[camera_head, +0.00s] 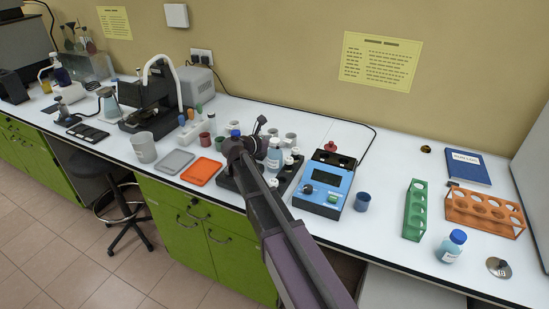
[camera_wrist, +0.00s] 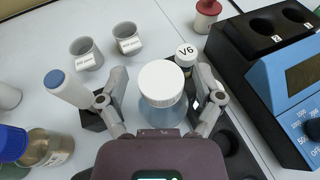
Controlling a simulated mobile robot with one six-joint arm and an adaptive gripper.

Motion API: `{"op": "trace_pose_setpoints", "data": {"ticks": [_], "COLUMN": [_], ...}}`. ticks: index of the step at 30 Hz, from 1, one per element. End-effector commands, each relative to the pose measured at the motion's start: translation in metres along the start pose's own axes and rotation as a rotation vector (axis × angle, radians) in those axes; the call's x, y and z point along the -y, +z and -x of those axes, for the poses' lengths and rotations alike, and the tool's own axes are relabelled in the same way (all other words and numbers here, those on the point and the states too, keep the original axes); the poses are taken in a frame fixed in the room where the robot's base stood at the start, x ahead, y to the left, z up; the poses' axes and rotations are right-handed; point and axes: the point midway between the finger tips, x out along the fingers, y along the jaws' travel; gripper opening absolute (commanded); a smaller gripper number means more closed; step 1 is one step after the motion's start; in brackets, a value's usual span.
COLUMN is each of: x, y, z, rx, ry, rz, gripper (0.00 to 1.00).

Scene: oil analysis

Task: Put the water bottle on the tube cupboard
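A clear bottle with a white cap (camera_wrist: 162,84) stands upright between my gripper's fingers in the wrist view; it also shows in the head view (camera_head: 273,158), right of my gripper. My gripper (camera_wrist: 160,103) is open, one finger on each side of this bottle, with a gap visible at least on the left. Another bottle, blue-capped with a pale label (camera_head: 452,248), stands at the counter's front right. No label says which is the water bottle. The green tube rack (camera_head: 415,210) and orange tube rack (camera_head: 484,212) stand at the right; I cannot tell which thing is the tube cupboard.
A blue device (camera_head: 325,186) stands just right of my gripper. A small V6 bottle (camera_wrist: 186,55) is close beside the white-capped bottle. Grey cups (camera_wrist: 86,53), a blue-tipped white bottle (camera_wrist: 68,88) and an orange tray (camera_head: 202,172) are on the left.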

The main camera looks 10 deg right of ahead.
Motion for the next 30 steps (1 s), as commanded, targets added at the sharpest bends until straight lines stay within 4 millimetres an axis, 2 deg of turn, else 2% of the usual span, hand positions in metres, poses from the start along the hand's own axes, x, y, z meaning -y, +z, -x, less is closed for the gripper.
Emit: {"op": "trace_pose_setpoints", "data": {"ticks": [1,6,7,20,30], "x": [0.000,0.000,0.000,0.000,0.000], "y": [0.000,0.000,0.000,0.003,0.022], "z": [0.000,0.000,0.000,0.001,0.006], "rx": [0.000,0.000,0.000,0.000,0.001], "ry": [0.000,0.000,0.000,0.000,0.000], "rz": [0.000,0.000,0.000,0.000,0.000], "gripper": [0.55,0.04,0.00,0.00,0.00]}}
